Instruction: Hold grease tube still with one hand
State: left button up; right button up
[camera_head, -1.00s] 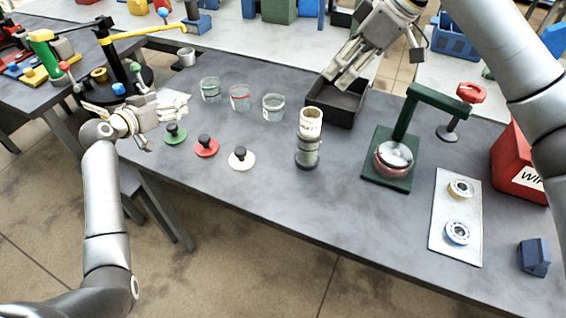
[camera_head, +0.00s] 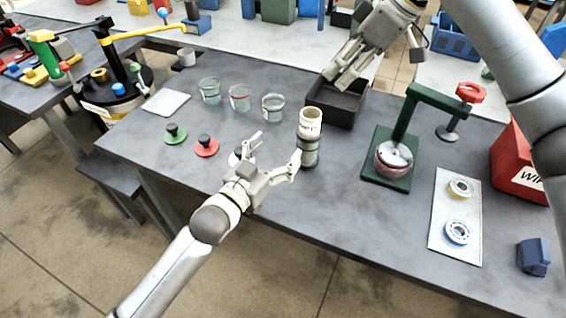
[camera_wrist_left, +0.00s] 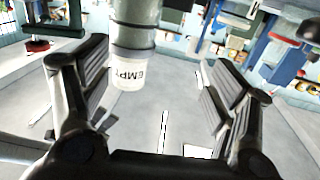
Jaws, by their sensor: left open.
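The grease tube (camera_head: 310,123), a grey cylinder with a cream upper part, stands upright on the grey workbench. In the left wrist view the tube (camera_wrist_left: 133,45) appears inverted, with an "EMPTY" label, between the two fingers and closer to the left one. My left gripper (camera_head: 274,151) is open just left of the tube, its fingers pointing towards it. One fingertip is very near the tube's lower part; I cannot tell if it touches. My right gripper (camera_head: 337,78) is open and empty above the black tray (camera_head: 346,116), behind the tube.
Glass jars (camera_head: 239,98) stand behind left. A green knobbed lid (camera_head: 175,135) and a red one (camera_head: 207,146) lie left; a further lid is mostly hidden by my left gripper. A green press (camera_head: 388,160) stands right of the tube. The bench front is clear.

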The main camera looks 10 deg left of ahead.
aim_at(303, 143)
pick_arm(q)
jog(key=shift+s+d+f+h, duration=0.15)
jog(key=shift+s+d+h, duration=0.1)
jog(key=shift+s+d, duration=0.3)
jog(key=shift+s+d+f+h, duration=0.1)
jog(key=shift+s+d+h, duration=0.2)
jog(key=shift+s, duration=0.4)
jog(key=shift+d, duration=0.25)
jog(key=x, duration=1)
jog(key=shift+w+d+f, duration=0.1)
jog(key=shift+w+f, duration=0.1)
jog(key=shift+w, duration=0.05)
jog(key=c, duration=1.3)
